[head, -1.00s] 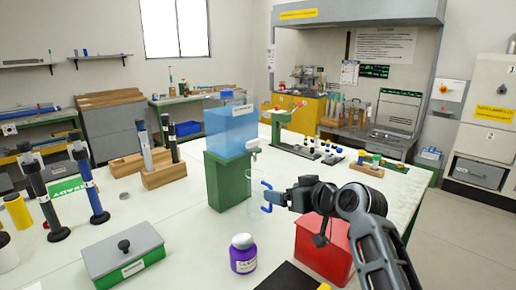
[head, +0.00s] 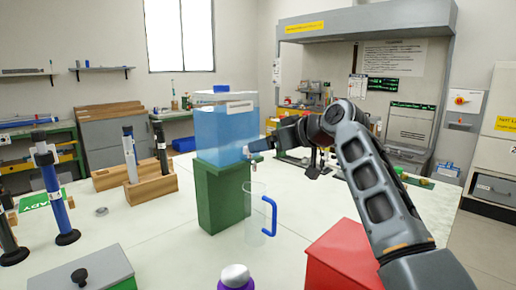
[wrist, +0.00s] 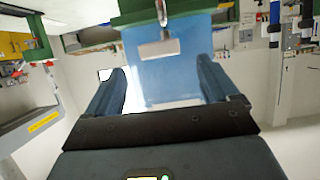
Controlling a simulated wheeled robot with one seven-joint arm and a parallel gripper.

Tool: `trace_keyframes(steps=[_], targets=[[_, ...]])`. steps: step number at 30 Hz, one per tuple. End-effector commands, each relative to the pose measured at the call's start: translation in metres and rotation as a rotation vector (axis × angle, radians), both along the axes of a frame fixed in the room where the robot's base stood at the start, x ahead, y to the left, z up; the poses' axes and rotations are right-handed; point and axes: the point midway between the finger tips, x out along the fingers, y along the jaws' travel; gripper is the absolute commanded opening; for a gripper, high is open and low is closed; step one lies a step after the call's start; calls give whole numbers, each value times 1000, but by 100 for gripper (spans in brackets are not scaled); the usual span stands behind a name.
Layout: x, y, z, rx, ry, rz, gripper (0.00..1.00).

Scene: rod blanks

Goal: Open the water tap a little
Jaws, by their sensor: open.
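The water tank (head: 224,128) is a clear blue box with a white label, standing on a green stand (head: 222,195). Its small pale tap (head: 248,152) sticks out low on the tank's right side. In the wrist view the tap (wrist: 162,14) shows at the top edge, beyond the fingers, above the tank's label. My gripper (head: 257,147) is close by the tap in the head view; contact cannot be told. In the wrist view my gripper (wrist: 162,78) is open, with nothing between its fingers. A clear jug (head: 255,222) with a blue handle stands upright below the tap.
A red box (head: 342,255) stands at the front right, under my arm. A purple bottle with a white cap (head: 235,277) and a grey-lidded box (head: 80,272) are at the front. Wooden rod racks (head: 150,182) stand left of the tank. The table between is clear.

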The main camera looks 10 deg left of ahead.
Motion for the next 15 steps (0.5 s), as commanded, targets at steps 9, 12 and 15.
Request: trace_keyframes(steps=[9, 12, 15], targets=[[23, 30, -15, 0, 2, 1, 87], [27, 35, -19, 1, 2, 0, 87], [29, 38, -20, 0, 1, 0, 87]])
